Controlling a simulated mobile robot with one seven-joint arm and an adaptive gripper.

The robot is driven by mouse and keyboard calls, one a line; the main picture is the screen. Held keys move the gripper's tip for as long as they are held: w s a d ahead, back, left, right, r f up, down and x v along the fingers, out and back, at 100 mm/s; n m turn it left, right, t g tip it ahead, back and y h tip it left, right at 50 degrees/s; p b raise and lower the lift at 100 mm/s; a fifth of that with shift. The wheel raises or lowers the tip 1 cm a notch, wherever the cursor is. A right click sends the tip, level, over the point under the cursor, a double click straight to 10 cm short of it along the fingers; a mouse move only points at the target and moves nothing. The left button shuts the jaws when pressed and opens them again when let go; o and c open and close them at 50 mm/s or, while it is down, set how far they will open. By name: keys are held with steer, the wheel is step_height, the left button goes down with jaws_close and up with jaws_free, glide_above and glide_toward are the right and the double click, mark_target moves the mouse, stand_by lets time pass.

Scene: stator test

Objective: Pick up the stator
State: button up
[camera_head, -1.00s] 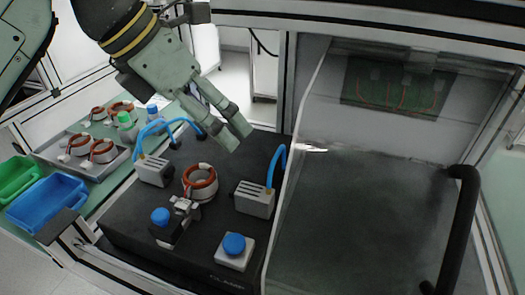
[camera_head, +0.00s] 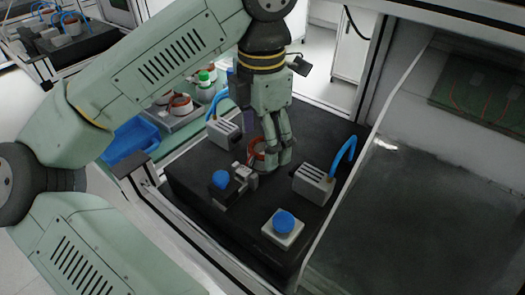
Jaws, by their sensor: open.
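In the head view, a stator (camera_head: 255,158) with an orange-red winding sits on the black test block (camera_head: 232,211), between two grey clamp blocks. My gripper (camera_head: 277,165) points down at it, fingers open. The fingers cover the stator's right part in the picture. I cannot tell whether they are around the stator or touching it. Another stator (camera_head: 181,104) stands on the tray at the back left, partly hidden by my arm.
Grey blocks with blue hoses stand left (camera_head: 222,132) and right (camera_head: 314,184) of the stator. A blue button (camera_head: 283,222) is at the front, another blue knob (camera_head: 220,179) at the left. A blue bin (camera_head: 131,141) lies behind my arm. A clear panel stands at right.

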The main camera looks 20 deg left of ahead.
mark_target(263, 150)
steer(key=shift+d+f, duration=0.1)
steer(key=shift+f, duration=1.5)
steer(key=shift+c, duration=0.2)
steer(key=shift+r, duration=0.1)
steer(key=c, duration=1.7)
